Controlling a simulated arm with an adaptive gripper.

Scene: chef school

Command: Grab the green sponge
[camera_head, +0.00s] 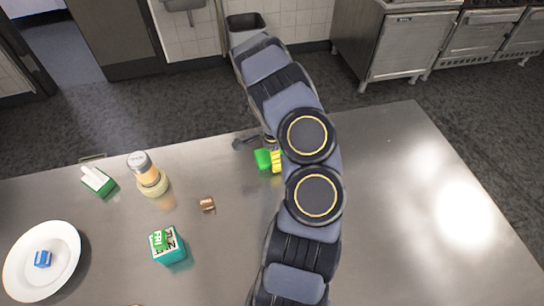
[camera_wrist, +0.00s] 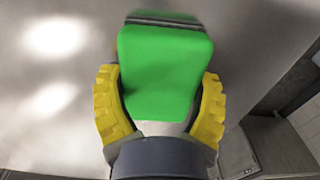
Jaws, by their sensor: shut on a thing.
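The green sponge (camera_wrist: 163,70) is a bright green block with rounded corners, held between the two yellow fingers of my gripper (camera_wrist: 159,80) in the wrist view. A finger lies along each of its sides. In the head view the sponge (camera_head: 262,158) shows as a small green patch beside a yellow finger of my gripper (camera_head: 276,161), near the far edge of the table. My arm hides the rest of the gripper there. I cannot tell whether the sponge touches the table.
On the steel table (camera_head: 400,200) to the left are a white plate (camera_head: 62,281) with a blue item (camera_head: 42,259), a teal box (camera_head: 168,247), a small brown item (camera_head: 207,204), a jar (camera_head: 146,172) and a green-and-white item (camera_head: 98,181). The right side is clear.

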